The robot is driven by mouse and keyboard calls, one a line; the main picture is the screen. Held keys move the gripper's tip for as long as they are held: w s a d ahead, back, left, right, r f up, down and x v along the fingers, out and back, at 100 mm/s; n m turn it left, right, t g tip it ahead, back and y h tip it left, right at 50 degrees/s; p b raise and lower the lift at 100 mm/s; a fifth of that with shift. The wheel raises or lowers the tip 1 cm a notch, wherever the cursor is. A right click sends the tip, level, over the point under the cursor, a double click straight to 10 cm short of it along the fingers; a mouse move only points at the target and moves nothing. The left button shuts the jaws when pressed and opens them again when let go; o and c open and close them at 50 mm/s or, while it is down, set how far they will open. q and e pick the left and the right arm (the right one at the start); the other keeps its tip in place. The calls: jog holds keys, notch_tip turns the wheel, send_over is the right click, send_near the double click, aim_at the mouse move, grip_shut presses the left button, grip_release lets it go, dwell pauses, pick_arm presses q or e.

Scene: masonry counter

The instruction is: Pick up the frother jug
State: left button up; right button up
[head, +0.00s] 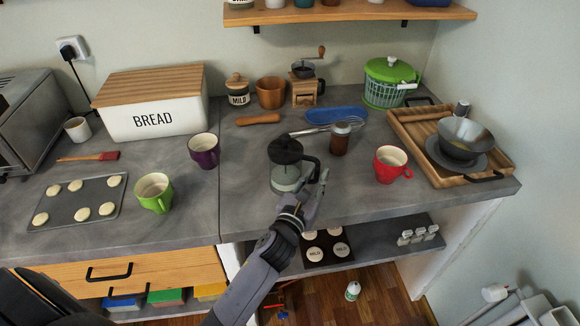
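The frother jug (285,178) has a clear glass body, a black lid and a black handle on its right side. It appears upright near the front edge of the grey counter. One long grey finger shows to the right of the handle. The other is hard to make out against the jug, so I cannot tell whether they touch or grip it. The gripper covers the jug's lower right part. My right gripper is not in view.
A brown jar (339,142) and a whisk (312,130) lie close behind the jug. A red mug (391,166) stands to the right, a purple mug (203,151) and a green mug (153,194) to the left. A wooden tray (410,125) fills the right end.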

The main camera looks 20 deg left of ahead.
pick_arm(q)
jog(key=shift+w, duration=0.45)
jog(key=shift+s, duration=0.1)
grip_shut()
